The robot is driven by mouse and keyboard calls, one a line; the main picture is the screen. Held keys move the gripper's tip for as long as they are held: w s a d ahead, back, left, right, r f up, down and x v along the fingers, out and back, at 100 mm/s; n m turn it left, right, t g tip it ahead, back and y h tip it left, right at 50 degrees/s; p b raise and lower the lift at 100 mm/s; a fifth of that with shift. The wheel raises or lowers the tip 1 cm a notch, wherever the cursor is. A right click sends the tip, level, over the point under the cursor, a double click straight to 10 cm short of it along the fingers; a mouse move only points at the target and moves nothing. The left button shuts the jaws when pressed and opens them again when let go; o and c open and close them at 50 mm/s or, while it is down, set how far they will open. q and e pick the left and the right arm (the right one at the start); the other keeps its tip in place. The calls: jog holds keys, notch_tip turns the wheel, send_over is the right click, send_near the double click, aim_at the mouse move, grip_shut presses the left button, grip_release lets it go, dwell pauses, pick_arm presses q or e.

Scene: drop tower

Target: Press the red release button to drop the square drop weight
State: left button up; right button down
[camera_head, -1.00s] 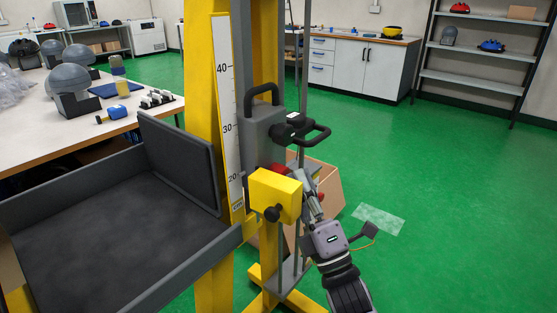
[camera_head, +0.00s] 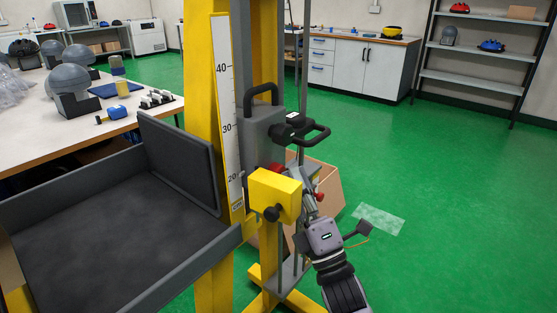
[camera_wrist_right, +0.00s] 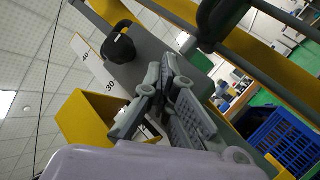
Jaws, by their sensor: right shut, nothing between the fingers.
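The square drop weight (camera_head: 262,128) is a grey block with a black handle, up on the tower beside the scale near the 30 mark. Below it is a yellow box (camera_head: 274,194) with a black knob; it also shows in the wrist view (camera_wrist_right: 88,122). A bit of red (camera_head: 277,167) shows behind the box's top edge, and a red part (camera_head: 320,196) shows just behind my right gripper. I cannot tell which is the release button. My right gripper (camera_head: 306,190) is shut and empty beside the box's right side; contact is unclear. My left gripper is out of view.
The yellow tower column (camera_head: 203,120) carries a white centimetre scale (camera_head: 225,90). A grey tray (camera_head: 90,230) lies left of it. A cardboard box (camera_head: 328,180) stands on the floor behind my right gripper. Open green floor lies to the right.

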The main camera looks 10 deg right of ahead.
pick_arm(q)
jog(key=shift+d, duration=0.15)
pick_arm(e)
jog(key=shift+w+a, duration=0.25)
jog(key=shift+s+d, duration=0.1)
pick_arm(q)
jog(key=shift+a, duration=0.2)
pick_arm(e)
jog(key=shift+s+d, duration=0.4)
jog(key=shift+s, duration=0.15)
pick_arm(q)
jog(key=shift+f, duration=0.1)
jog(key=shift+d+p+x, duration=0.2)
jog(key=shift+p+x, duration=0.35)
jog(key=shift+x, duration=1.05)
pick_arm(e)
jog(key=shift+s+d, duration=0.95)
jog(key=shift+s, duration=0.25)
jog(key=shift+s+d, duration=0.9)
jog(key=shift+s, duration=0.25)
